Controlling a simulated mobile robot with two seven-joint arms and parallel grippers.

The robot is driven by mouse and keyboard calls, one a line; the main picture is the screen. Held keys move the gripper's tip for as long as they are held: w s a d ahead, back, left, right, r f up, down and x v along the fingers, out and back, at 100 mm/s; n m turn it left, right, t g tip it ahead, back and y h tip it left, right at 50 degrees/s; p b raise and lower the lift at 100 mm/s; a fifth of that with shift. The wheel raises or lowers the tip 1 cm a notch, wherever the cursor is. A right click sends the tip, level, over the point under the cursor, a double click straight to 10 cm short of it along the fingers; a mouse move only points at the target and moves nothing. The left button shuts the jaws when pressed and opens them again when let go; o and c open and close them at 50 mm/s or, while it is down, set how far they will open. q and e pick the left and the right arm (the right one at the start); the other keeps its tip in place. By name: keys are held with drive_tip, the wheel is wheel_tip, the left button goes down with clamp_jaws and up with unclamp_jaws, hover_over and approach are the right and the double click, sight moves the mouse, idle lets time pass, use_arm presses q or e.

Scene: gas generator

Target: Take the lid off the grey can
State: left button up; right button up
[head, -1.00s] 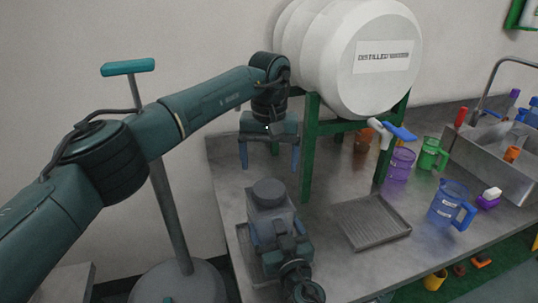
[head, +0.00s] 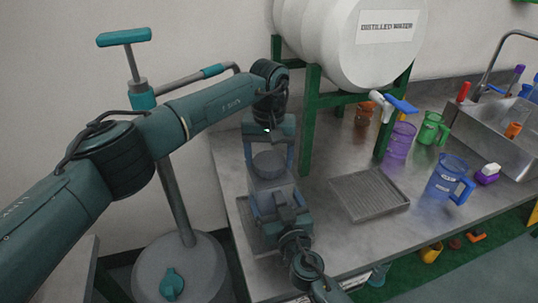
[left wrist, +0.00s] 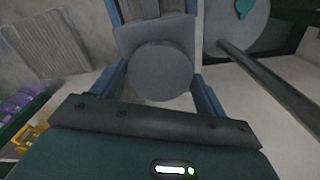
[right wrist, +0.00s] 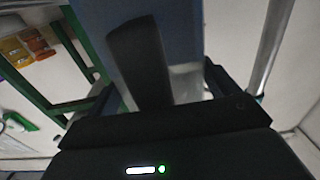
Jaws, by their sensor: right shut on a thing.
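The grey can (head: 266,192) stands near the left end of the counter, with its round dark grey lid (head: 269,163) on top. My left gripper (head: 269,158) is above the can, pointing down, with its blue fingers apart on either side of the lid. In the left wrist view the lid (left wrist: 160,70) lies between the open fingers, with a gap visible on each side. My right gripper (head: 284,203) is shut on the grey can from the front side. In the right wrist view a dark upright bar hides much of the grip.
A large white distilled water barrel (head: 345,40) sits on a green stand (head: 311,115) behind the can. A ribbed grey tray (head: 370,194) lies to the right, with purple, green and blue jugs beyond. A pump stand (head: 172,180) rises left of the counter.

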use_arm(q)
drive_tip(key=c, duration=0.8)
drive_tip(key=n, duration=0.3)
drive_tip(key=shift+n, duration=0.3)
drive_tip(key=n, duration=1)
drive_tip(key=shift+n, duration=0.4)
drive_tip(key=n, duration=0.4)
drive_tip(key=shift+r+n, duration=0.1)
drive_tip(key=shift+n, duration=0.2)
drive_tip(key=n, duration=1.7)
drive_tip(key=shift+n, duration=0.3)
drive_tip(key=n, duration=0.6)
drive_tip(key=shift+n, duration=0.3)
drive_tip(key=n, duration=0.6)
drive_tip(key=shift+r+n, duration=0.1)
drive_tip(key=shift+n, duration=0.2)
drive_tip(key=n, duration=0.4)
